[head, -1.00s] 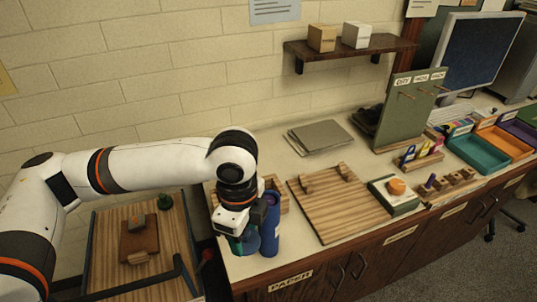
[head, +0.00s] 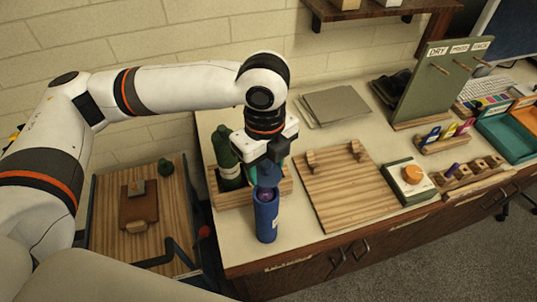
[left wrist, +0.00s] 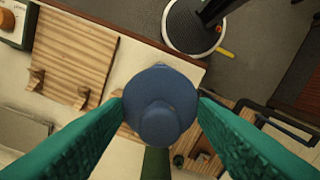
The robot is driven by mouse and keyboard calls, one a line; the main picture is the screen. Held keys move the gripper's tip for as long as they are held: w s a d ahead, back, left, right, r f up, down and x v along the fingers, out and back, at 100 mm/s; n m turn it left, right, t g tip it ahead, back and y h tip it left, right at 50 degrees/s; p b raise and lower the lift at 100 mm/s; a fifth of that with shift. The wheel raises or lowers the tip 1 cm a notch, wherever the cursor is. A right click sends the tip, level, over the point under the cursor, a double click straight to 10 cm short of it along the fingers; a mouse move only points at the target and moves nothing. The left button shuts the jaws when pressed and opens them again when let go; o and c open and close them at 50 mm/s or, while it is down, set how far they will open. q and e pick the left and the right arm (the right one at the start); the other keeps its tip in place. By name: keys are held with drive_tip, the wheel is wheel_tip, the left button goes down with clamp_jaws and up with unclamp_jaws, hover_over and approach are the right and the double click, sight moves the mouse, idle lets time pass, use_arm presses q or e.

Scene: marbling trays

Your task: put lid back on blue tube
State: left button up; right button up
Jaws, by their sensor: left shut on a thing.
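The blue tube (head: 266,220) stands upright near the front left edge of the counter, with a pale label on its side and something purple showing at its top. My left gripper (head: 268,177) points down right above the tube's top. In the left wrist view my gripper's teal fingers (left wrist: 160,108) are shut on the round blue lid (left wrist: 160,80), which has a knob on top. The lid hides what is beneath it there. I cannot tell whether the lid touches the tube's rim. My right gripper is not in view.
A wooden rack (head: 233,198) with a dark green tube (head: 228,163) stands just behind and left of the blue tube. A wooden board (head: 345,205) with two blocks lies to the right, then a green box (head: 393,184) with an orange knob. The counter edge is close in front.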

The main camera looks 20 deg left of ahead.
sight(266, 175)
use_arm(q)
drive_tip(key=shift+s+f+b, duration=0.15)
drive_tip(key=shift+f+b, duration=0.4)
drive_tip(key=shift+b, duration=0.05)
drive_tip(key=shift+s+f+b, duration=0.15)
drive_tip(key=shift+f+b, duration=0.35)
drive_tip(key=shift+b, duration=0.05)
drive_tip(key=f+b, duration=0.2)
drive_tip(key=shift+w+f+b, duration=0.1)
drive_tip(key=shift+w+b, duration=0.2)
drive_tip(key=shift+w, duration=0.05)
drive_tip(key=shift+s+f, duration=0.1)
drive_tip(key=shift+f, duration=0.1)
drive_tip(key=shift+s+f, duration=0.1)
drive_tip(key=shift+f, duration=0.55)
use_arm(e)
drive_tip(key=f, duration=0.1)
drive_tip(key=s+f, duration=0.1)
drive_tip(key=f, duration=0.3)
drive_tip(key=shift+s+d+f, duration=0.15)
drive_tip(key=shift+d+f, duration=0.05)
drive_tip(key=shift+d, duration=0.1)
use_arm(q)
drive_tip(key=shift+p, duration=0.3)
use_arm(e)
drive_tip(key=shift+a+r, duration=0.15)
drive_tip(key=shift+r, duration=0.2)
